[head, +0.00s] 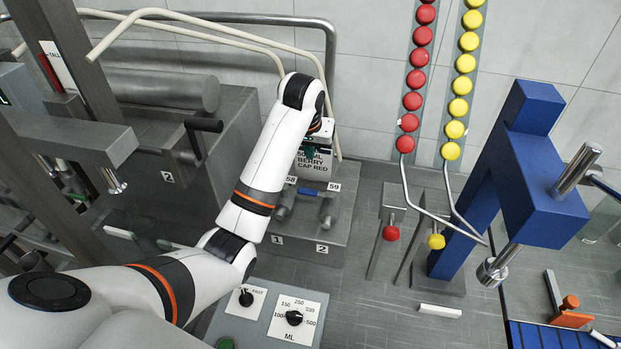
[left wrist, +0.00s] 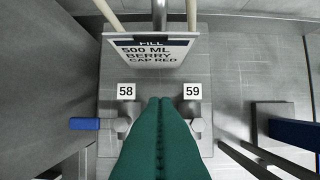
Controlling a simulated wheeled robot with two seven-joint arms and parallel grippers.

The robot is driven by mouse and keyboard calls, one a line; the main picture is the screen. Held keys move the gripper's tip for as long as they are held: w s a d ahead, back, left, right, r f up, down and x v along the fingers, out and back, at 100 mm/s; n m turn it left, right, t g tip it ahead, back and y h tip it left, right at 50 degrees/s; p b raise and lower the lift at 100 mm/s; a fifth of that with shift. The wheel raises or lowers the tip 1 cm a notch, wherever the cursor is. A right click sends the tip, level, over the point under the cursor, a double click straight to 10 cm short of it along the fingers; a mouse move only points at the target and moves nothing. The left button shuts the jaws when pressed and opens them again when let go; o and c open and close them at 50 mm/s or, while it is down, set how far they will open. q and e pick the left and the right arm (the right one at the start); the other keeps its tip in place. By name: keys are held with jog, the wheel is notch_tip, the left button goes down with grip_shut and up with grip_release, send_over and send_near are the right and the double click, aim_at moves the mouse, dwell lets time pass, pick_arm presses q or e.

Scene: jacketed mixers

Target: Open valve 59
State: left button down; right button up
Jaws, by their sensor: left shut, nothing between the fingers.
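Valve 59 (head: 327,212) stands at the right of a low grey block, its label "59" (left wrist: 192,91) behind it. In the head view a blue lever (head: 307,191) lies crosswise between the two valves, seemingly on valve 59. Valve 58 (head: 283,212) is to its left; its blue lever (left wrist: 85,124) points left in the left wrist view. My left gripper (head: 312,152) is shut and empty, above and behind the valves by the sign. Its green fingers (left wrist: 160,102) hide the space between the valves in the wrist view. My right gripper is not in view.
A "500 ML BERRY CAP RED" sign (left wrist: 150,52) stands behind the valves. Grey machinery (head: 200,125) is at the left. A dial panel (head: 293,318) is in front.

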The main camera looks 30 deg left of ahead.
aim_at(308, 192)
pick_arm(q)
jog(key=p+x, duration=0.3)
jog(key=x, duration=0.7)
jog(key=shift+w, duration=0.15)
jog(key=s+p, duration=0.1)
jog(key=s+d+p, duration=0.1)
jog(key=s, duration=0.1)
jog(key=shift+s+p, duration=0.35)
jog(key=shift+s, duration=0.1)
jog(key=shift+w+f, duration=0.1)
jog(key=shift+w, duration=0.05)
